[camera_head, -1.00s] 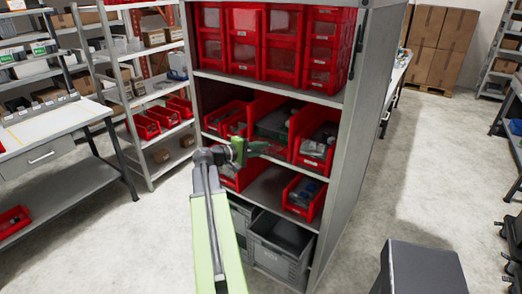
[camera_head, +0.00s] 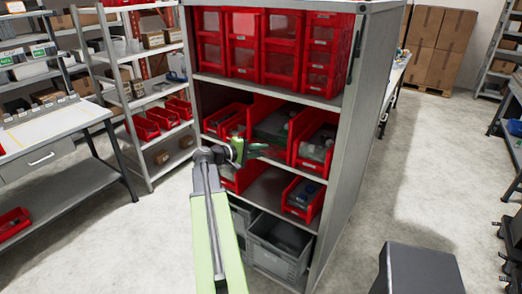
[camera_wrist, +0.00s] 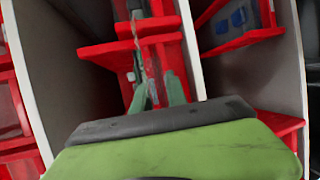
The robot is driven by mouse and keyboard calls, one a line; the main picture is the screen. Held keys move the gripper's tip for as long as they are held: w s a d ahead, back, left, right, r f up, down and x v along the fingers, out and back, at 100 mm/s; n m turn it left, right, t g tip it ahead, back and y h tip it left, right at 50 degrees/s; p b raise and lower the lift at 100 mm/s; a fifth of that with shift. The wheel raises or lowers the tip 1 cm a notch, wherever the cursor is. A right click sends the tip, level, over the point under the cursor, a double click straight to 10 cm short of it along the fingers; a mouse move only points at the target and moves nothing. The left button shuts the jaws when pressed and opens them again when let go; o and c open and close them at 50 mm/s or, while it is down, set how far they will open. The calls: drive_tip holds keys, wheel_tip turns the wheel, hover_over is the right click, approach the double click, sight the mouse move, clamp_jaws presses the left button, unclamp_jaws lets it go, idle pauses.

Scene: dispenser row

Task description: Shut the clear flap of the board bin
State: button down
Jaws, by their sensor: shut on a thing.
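The board bin looks to be the red middle bin (camera_head: 258,105) on the shelf's middle level, with dark, flat, greenish contents. My gripper (camera_head: 266,151) is at its front, near the shelf edge. In the wrist view my gripper's green fingers (camera_wrist: 160,92) are close together, with a thin, partly see-through strip between them. This strip appears to be the clear flap (camera_wrist: 156,68), in front of the red bin front. Most of the flap is hard to make out, and its angle cannot be told.
The grey shelf unit (camera_head: 358,130) has red drawers (camera_head: 247,42) above. Another red bin (camera_head: 318,140) stands to the right, and a red bin with blue contents (camera_head: 303,197) sits below. Grey crates (camera_head: 278,243) stand at the bottom.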

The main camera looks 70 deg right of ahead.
drive_tip(key=r+p, duration=0.1)
drive_tip(key=p, duration=0.1)
drive_tip(key=r+y+p, duration=0.1)
drive_tip(key=p, duration=0.1)
drive_tip(key=r+t+p, duration=0.1)
drive_tip(key=p, duration=0.1)
drive_tip(key=shift+d+n+y, duration=0.3)
drive_tip(key=shift+d+y, duration=0.05)
drive_tip(key=shift+y, duration=0.05)
drive_tip(key=r+y+p, duration=0.1)
drive_tip(key=p, duration=0.2)
drive_tip(key=d+t+y+p, duration=0.1)
drive_tip(key=p, duration=0.2)
drive_tip(key=shift+r+n, duration=0.35)
drive_tip(key=shift+n, duration=0.05)
drive_tip(key=y+p, duration=0.1)
drive_tip(key=p, duration=0.1)
drive_tip(key=d+r+y+p, duration=0.1)
drive_tip(key=p, duration=0.1)
drive_tip(key=d+t+y+p, duration=0.1)
drive_tip(key=p, duration=0.1)
drive_tip(key=shift+s+r+n, duration=0.2)
drive_tip(key=shift+r+n, duration=0.05)
drive_tip(key=shift+n, duration=0.15)
drive_tip(key=shift+s+d+f+y, duration=0.1)
drive_tip(key=shift+s+d+y, duration=0.05)
drive_tip(key=shift+d+y, duration=0.25)
drive_tip(key=shift+s+d+p, duration=0.1)
drive_tip(key=shift+d+p, duration=0.1)
drive_tip(key=shift+p, duration=0.1)
